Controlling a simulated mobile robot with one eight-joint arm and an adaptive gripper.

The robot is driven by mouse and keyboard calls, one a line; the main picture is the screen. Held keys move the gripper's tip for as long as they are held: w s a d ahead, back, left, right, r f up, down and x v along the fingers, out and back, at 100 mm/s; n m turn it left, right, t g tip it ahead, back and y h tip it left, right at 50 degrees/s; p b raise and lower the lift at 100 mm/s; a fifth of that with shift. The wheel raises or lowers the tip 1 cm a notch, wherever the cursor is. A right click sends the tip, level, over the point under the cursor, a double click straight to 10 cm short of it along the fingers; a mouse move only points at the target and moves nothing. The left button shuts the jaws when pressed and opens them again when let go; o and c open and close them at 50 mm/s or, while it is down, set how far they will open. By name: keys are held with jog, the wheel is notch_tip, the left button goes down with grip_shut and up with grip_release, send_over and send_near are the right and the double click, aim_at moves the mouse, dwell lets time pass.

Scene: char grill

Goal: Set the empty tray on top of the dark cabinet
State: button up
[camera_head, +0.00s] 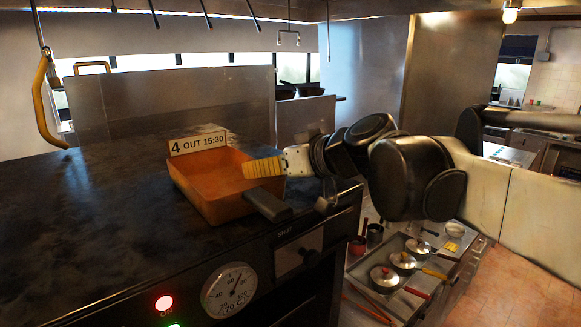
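The orange-brown tray (215,202) sits on the flat black top of the dark cabinet (90,220), close to its front right edge. Its visible inside is empty. A white sign (198,143) reading "4 OUT 15:30" stands at its back rim. My gripper (250,168) reaches in from the right, with its yellow ribbed fingers overlapping the tray's right side in the picture. The fingers show side-on, so their gap is hidden, and I cannot tell whether they touch the tray.
A dark grey block (268,206) juts out by the tray's front right. The cabinet front has a round dial (229,291) and a red light (164,303). A yellow curved handle (48,100) is at left. Lidded pans (403,262) stand on a lower counter at right. The cabinet's left top is clear.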

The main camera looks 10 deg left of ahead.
jog(key=shift+d, duration=0.1)
jog(key=b+v, duration=0.2)
jog(key=v, duration=0.9)
jog(key=shift+s+d+r, duration=0.1)
jog(key=shift+s+d, duration=0.15)
jog(key=shift+d, duration=0.05)
jog(key=s+d+f+m+h, duration=0.3)
jog(key=s+d+f+h, duration=0.1)
jog(key=d+f, duration=0.4)
jog(key=s+d+f+m+h, duration=0.3)
jog(key=s+d+f, duration=0.2)
jog(key=f, duration=0.8)
jog(key=s+d+f+m+h, duration=0.4)
jog(key=s+d+f, duration=0.1)
jog(key=d+f, duration=0.5)
jog(key=shift+s+d+f+h, duration=0.15)
jog(key=shift+d+f+h, duration=0.2)
jog(key=shift+d, duration=0.65)
